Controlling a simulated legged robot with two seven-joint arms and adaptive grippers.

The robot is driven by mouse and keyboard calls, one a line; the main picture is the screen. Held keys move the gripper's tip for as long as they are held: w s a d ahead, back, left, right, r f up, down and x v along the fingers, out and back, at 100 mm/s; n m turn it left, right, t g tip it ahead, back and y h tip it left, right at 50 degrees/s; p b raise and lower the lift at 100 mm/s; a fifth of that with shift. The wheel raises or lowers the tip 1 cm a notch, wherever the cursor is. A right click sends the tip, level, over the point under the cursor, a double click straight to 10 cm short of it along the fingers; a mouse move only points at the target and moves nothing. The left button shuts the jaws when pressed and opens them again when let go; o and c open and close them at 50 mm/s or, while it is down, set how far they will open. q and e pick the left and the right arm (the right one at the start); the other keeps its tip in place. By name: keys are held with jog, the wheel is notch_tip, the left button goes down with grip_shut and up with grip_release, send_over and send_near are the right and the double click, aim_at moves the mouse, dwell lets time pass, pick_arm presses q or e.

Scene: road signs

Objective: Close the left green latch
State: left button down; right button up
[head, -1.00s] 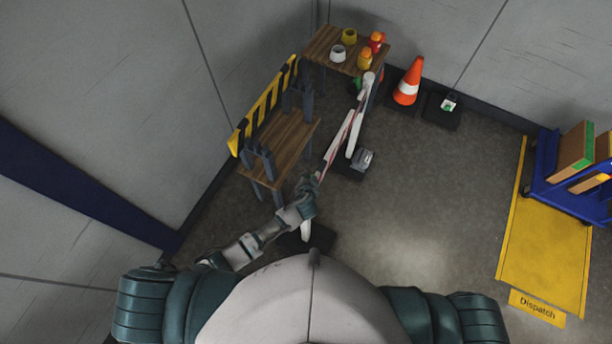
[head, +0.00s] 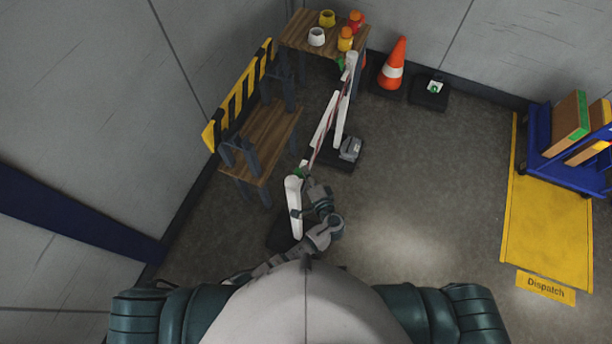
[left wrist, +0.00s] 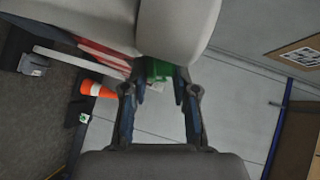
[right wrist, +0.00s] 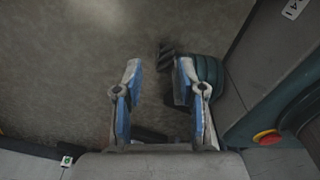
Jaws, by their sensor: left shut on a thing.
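The near white post (head: 294,205) of the barrier stands upright on a dark base. The left green latch (head: 301,171) is at its top and is partly hidden by my left gripper (head: 306,182). In the left wrist view the green latch (left wrist: 160,71) sits between the fingertips of my left gripper (left wrist: 158,88), against the pale post. A red-and-white barrier board (head: 325,125) runs to the far post (head: 350,80), where another green latch (head: 340,63) shows. My right gripper (right wrist: 158,75) is open and empty in the right wrist view.
A wooden bench (head: 262,140) with a black-and-yellow striped board (head: 237,95) stands left of the barrier. A table (head: 300,35) with cups and lamps is behind.

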pick_arm(q)
jog(key=shift+d+f+m+t+y+b, duration=0.25)
jog(key=shift+m+t+b, duration=0.35)
jog(key=shift+b, duration=0.55)
jog(key=shift+d+f+m+t+y+b, duration=0.15)
jog(key=shift+f+m+t+y+b, duration=0.3)
jog(key=shift+b, duration=0.7)
pick_arm(e)
jog(key=w+a+r, duration=0.1)
jog(key=w+r, duration=0.1)
jog(key=w, duration=0.4)
jog(key=w+a+r, duration=0.1)
jog(key=w+r, duration=0.1)
jog(key=w, duration=0.5)
jog(key=shift+w+a+r+t, duration=0.2)
jog(key=shift+a+r+t, duration=0.15)
jog(key=shift+r+t, duration=0.05)
pick_arm(q)
jog(key=shift+r, duration=0.15)
